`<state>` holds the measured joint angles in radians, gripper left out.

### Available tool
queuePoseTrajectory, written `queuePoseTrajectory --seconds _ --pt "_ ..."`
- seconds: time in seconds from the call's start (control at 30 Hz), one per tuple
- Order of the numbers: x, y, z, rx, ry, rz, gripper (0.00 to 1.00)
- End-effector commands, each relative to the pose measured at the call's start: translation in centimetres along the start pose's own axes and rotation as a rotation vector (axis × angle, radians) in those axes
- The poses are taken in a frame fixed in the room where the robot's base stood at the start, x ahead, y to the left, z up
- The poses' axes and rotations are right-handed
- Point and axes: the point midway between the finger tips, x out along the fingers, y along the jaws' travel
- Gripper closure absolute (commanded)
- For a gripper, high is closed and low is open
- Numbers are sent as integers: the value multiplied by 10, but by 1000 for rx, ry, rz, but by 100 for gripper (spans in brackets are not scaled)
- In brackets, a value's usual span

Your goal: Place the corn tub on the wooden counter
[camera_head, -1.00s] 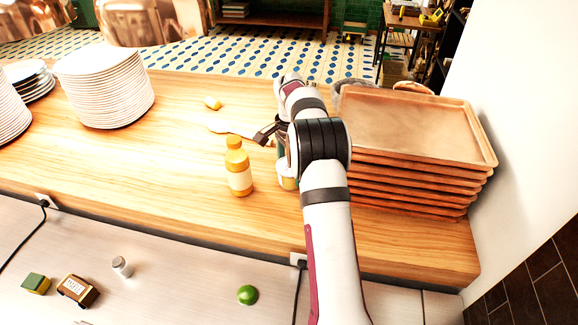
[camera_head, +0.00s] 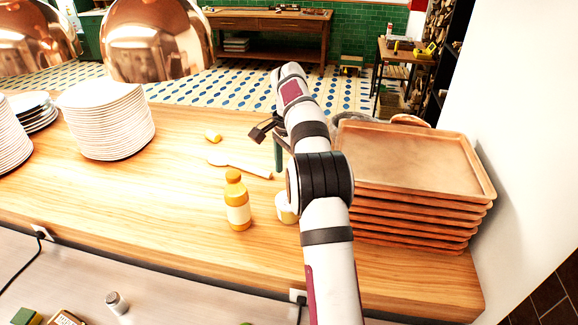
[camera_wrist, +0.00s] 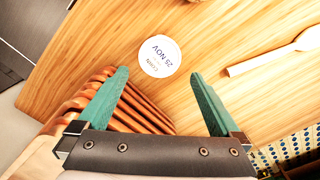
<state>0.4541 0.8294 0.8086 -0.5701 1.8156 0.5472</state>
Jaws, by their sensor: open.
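The corn tub (camera_wrist: 160,57) stands on the wooden counter (camera_head: 180,190), its round white lid reading "Corn 25 NOV" in the wrist view. In the head view the tub (camera_head: 285,208) is partly hidden behind my arm, just right of the yellow bottle. My gripper (camera_wrist: 160,76) is open and empty, its two green fingers apart, with the lid showing beyond and between the tips. In the head view one green finger (camera_head: 278,155) shows above the counter; the other is hidden by my arm. The gripper appears clear of the tub.
A yellow bottle (camera_head: 237,203) stands close left of the tub. Stacked brown trays (camera_head: 415,160) stand right; white plates (camera_head: 108,120) stand left. Counter between plates and bottle is clear.

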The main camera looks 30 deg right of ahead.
Motion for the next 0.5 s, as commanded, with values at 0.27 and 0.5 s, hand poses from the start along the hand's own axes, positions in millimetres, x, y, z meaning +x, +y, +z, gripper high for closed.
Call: queuePoseTrajectory --seconds 0.27,0.5 --pt "-25 0 0 1 -1 1 0" --pt "-67 40 79 -261 -29 -7 0"
